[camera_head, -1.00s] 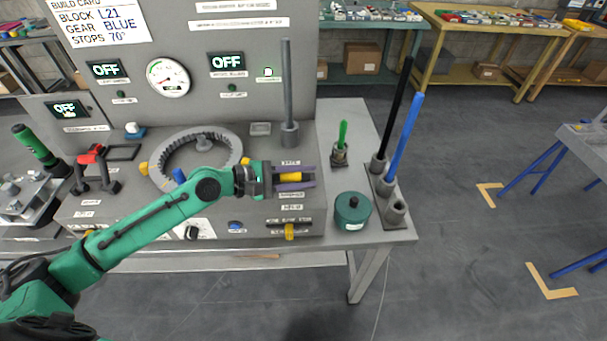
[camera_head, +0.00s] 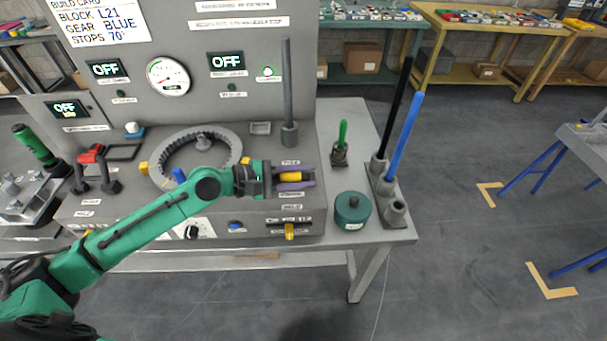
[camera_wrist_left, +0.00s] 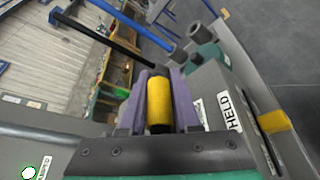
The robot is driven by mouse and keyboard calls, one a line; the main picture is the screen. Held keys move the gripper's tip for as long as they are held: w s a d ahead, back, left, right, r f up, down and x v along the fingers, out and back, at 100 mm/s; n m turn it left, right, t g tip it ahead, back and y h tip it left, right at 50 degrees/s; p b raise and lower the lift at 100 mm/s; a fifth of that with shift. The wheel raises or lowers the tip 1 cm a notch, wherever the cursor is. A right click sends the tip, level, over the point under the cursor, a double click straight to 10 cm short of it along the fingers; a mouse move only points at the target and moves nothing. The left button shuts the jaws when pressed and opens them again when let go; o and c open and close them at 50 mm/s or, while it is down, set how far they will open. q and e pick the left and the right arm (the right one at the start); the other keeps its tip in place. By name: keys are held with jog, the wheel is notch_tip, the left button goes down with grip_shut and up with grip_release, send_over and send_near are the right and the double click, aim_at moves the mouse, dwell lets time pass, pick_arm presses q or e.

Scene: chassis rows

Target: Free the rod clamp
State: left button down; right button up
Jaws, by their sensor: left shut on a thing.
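My left gripper (camera_head: 304,177) has purple fingers and is shut on a yellow handle (camera_head: 291,177) on the grey console top. In the left wrist view the yellow handle (camera_wrist_left: 159,102) stands between both fingers, and a "HELD" label (camera_wrist_left: 230,110) lies to its right. A small label (camera_head: 291,162) sits just behind the handle, too small to read surely. The part under the handle is hidden by the gripper. A grey upright rod (camera_head: 287,85) stands in a collar behind it. A green light (camera_head: 268,71) glows on the panel. My right gripper is not in view.
A toothed ring (camera_head: 157,178) lies left of the gripper. A yellow knob (camera_head: 290,231) is on the console front. To the right stand a green lidded pot (camera_head: 352,211), a green-handled tool (camera_head: 342,135), and a stand with black (camera_head: 396,105) and blue (camera_head: 405,135) rods.

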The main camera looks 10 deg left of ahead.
pick_arm(q)
jog(key=shift+w+r, duration=0.1)
jog(key=shift+r, duration=0.15)
dwell(0.4)
jog(key=shift+p, duration=0.3)
